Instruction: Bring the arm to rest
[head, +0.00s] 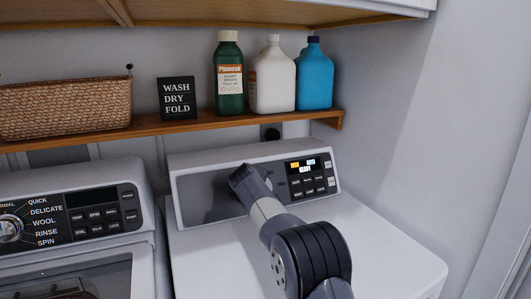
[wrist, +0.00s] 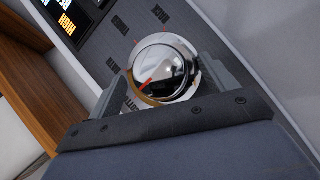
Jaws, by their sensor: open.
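My arm reaches over the right-hand machine (head: 400,255) to its control panel (head: 215,195) in the head view. The end of the arm, with my gripper (head: 243,178), is at the panel's left-middle part. In the wrist view a round chrome knob (wrist: 163,66) with a red pointer line stands on the dark panel. The two fingers of my gripper (wrist: 160,88) are open, one on each side of the knob. I cannot tell whether they touch it. In the head view the arm hides the knob.
A wooden shelf (head: 160,127) runs above the panel, holding a wicker basket (head: 65,107), a sign (head: 178,98), a green bottle (head: 229,75), a white bottle (head: 272,80) and a blue bottle (head: 314,78). The left machine (head: 148,240) stands close by. The right machine's top is clear.

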